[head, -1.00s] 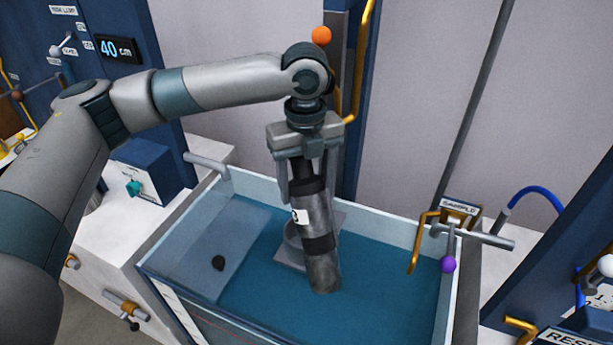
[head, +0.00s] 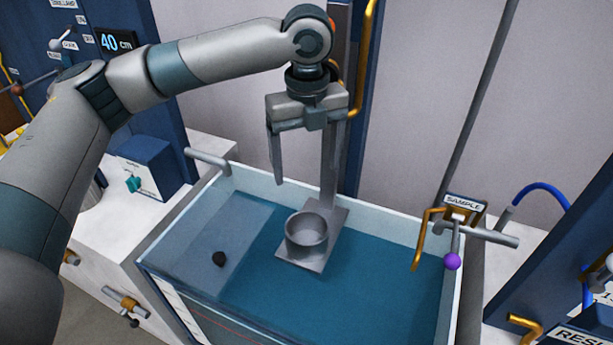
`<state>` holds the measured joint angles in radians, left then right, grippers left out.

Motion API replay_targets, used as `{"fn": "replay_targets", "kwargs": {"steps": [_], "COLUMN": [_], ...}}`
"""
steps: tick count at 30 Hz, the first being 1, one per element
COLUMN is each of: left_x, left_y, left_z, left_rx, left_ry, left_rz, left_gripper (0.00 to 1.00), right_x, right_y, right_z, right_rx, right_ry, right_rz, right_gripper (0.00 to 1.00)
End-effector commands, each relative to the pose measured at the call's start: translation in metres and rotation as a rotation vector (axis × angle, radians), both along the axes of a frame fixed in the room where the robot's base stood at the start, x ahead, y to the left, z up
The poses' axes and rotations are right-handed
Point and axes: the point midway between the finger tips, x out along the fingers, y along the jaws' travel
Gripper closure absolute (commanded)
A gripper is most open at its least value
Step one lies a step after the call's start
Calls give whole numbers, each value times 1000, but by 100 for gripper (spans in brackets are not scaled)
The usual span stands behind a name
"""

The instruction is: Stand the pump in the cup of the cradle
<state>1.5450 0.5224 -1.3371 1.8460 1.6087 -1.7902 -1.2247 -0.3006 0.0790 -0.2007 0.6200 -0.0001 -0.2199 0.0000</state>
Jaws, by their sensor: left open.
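The cradle is a grey plate with an upright post (head: 331,165) behind it and a round, open-topped cup (head: 307,235) on the plate. It stands over the blue-green tank, and the cup looks empty. My left gripper (head: 302,180) is open and empty above the cup, pointing down. Its left finger shows clearly; the other is hard to tell from the post behind it. The pump is not visible anywhere in the head view. My right gripper is out of view.
The tank (head: 370,290) has pale walls, with a sloped, see-through panel and a dark knob (head: 218,258) at its left. A tap-like fitting with a purple ball (head: 452,261) and a sample sign (head: 464,204) stands at the right rim. A blue box (head: 150,165) stands at left.

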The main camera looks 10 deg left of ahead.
Motion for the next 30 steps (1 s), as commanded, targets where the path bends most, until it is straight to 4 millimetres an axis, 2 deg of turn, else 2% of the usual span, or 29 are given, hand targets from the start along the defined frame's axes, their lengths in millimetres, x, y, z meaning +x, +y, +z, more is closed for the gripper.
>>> {"fn": "replay_targets", "kwargs": {"steps": [6, 13, 18, 30], "left_x": [1, 0, 0, 0], "left_y": [0, -1, 0, 0], "left_z": [39, 69, 77, 77], "left_rx": [-1, -1, -1, -1], "left_ry": [-3, -1, 1, 1], "left_rz": [1, 0, 0, 0], "left_gripper": [21, 21, 21, 21], "right_x": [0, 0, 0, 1], "right_y": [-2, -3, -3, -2], "right_z": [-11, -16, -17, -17], "right_rx": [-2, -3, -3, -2], "right_ry": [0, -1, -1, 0], "right_rz": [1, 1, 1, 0], "right_gripper": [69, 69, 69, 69]}}
